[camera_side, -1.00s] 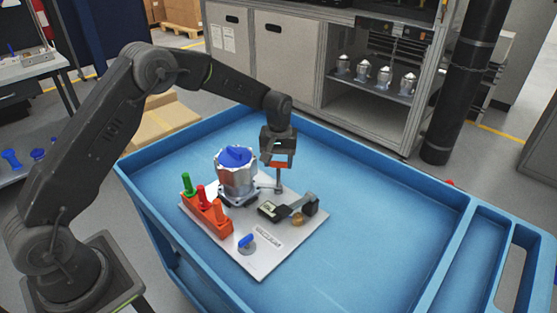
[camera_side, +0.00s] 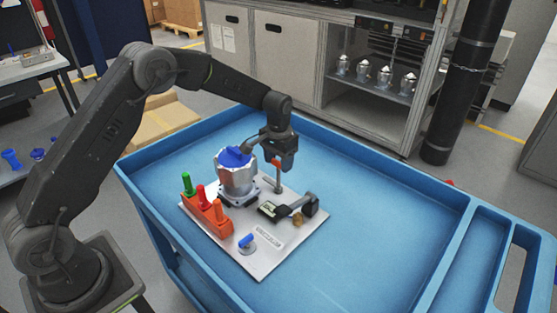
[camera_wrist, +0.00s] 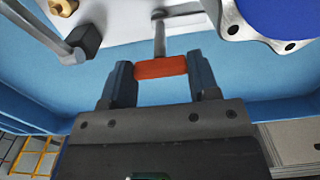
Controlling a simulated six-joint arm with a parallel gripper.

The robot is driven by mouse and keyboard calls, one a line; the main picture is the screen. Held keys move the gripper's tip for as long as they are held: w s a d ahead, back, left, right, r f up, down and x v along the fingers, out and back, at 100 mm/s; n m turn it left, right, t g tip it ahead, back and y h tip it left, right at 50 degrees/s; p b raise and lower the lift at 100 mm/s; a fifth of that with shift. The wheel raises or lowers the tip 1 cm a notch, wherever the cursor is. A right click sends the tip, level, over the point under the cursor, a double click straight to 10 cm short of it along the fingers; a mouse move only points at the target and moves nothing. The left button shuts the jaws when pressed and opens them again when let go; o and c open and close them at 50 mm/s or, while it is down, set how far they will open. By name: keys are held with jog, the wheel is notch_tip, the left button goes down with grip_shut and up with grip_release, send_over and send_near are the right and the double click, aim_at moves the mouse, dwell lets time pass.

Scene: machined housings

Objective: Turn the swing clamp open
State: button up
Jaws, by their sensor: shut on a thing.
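The swing clamp has an orange handle bar (camera_side: 276,161) on a thin grey post (camera_side: 278,181) that stands on the light plate. In the wrist view the orange bar (camera_wrist: 160,68) lies between the two fingers, with the grey post (camera_wrist: 160,38) beyond it. My gripper (camera_side: 277,158) is shut on this bar, above the plate; the wrist view shows my gripper (camera_wrist: 161,80) with one finger at each end of the bar. The machined housing (camera_side: 238,182) with its blue top (camera_side: 235,157) stands just left of the clamp. My gripper partly hides the clamp's top.
The plate (camera_side: 262,262) lies in a blue cart tray (camera_side: 380,240). An orange block (camera_side: 207,219) with green, red and orange pegs stands front left. A dark lever fixture (camera_side: 290,208) is right of the housing, and a blue knob (camera_side: 246,240) is at the front. The tray's right side is clear.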

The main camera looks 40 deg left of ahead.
dwell(0.4)
jog(key=o, duration=0.9)
jog(key=shift+r, duration=6.95)
